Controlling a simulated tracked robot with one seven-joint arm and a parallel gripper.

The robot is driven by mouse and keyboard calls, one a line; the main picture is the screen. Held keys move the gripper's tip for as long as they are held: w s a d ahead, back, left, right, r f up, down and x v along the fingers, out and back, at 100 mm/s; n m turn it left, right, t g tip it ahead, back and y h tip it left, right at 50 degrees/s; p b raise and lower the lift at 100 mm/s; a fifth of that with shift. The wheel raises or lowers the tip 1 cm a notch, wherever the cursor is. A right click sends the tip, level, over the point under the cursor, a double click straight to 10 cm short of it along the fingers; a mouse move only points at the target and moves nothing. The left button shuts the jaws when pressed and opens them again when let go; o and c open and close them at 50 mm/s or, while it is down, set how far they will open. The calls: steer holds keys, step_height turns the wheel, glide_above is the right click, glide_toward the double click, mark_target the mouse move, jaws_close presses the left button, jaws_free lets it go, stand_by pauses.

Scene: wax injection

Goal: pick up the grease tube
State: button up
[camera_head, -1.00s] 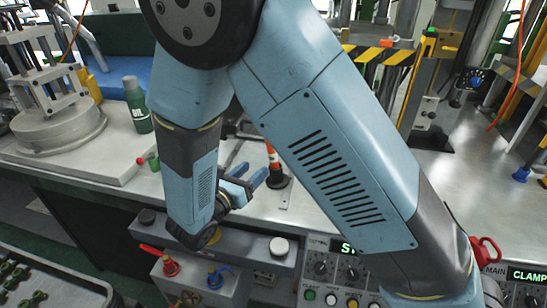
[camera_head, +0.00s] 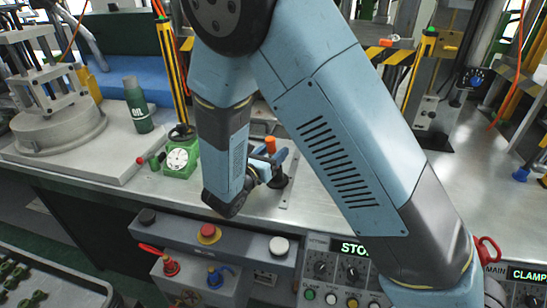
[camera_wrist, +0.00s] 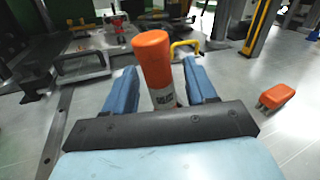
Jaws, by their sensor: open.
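The grease tube stands upright with an orange upper part (camera_wrist: 153,55) and a pale, dark-lettered label below. In the wrist view it rises between the two blue fingers of my open gripper (camera_wrist: 160,72). A gap shows on its right; its lower end is hidden behind the gripper body. In the head view, the tube's orange top (camera_head: 270,144) shows just above my gripper (camera_head: 271,161), which is low over the bench. My fingers and arm hide much of the tube there. I cannot tell whether a finger touches it.
A green dial gauge (camera_head: 178,159) and a green oil bottle (camera_head: 138,106) stand left of my arm. A control box with a red button (camera_head: 208,233) is in front. An orange block (camera_wrist: 276,95) lies on the right in the wrist view.

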jaws_close()
stand_by(0.5)
